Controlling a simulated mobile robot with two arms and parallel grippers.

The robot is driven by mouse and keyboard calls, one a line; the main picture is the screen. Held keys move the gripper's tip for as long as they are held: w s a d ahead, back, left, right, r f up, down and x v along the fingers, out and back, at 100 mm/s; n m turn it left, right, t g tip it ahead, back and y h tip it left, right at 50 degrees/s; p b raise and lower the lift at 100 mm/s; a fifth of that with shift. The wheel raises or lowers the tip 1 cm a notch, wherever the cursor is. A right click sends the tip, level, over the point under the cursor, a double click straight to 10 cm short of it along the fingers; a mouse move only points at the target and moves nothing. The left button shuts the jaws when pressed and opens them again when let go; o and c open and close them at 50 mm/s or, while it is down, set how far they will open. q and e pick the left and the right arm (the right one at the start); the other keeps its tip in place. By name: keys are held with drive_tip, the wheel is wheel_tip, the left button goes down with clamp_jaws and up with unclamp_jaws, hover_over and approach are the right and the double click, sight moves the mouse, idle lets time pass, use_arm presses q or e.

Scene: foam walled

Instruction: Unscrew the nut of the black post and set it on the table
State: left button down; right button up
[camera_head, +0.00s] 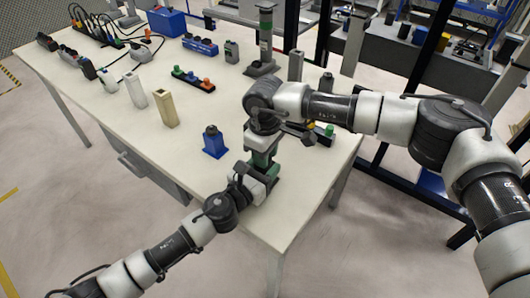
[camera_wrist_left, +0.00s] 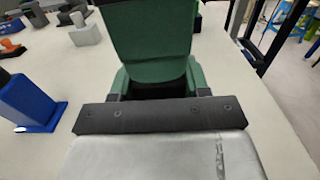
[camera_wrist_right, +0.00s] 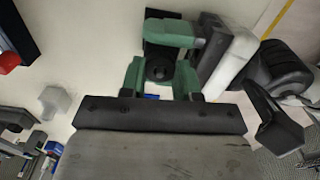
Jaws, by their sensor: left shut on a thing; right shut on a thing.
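The black post (camera_wrist_right: 153,28) stands upright near the table's front corner, mostly hidden by my grippers in the head view. In the right wrist view I look down on a round black nut (camera_wrist_right: 160,69) at its top. My right gripper (camera_wrist_right: 160,76) points down from above, its green fingers shut on the nut. My left gripper (camera_head: 262,165) reaches in low from the front and is shut on the post; a green finger of it shows beside the post in the right wrist view. In the left wrist view a large green part hides most of what lies between the left fingers (camera_wrist_left: 155,85).
The white table (camera_head: 110,75) holds a blue post (camera_head: 214,146) with a dark top, a beige post (camera_head: 167,110) and a white post (camera_head: 135,92). A dark box (camera_head: 322,134) sits right of my grippers. The front left of the table is clear.

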drive_tip(key=o, duration=1)
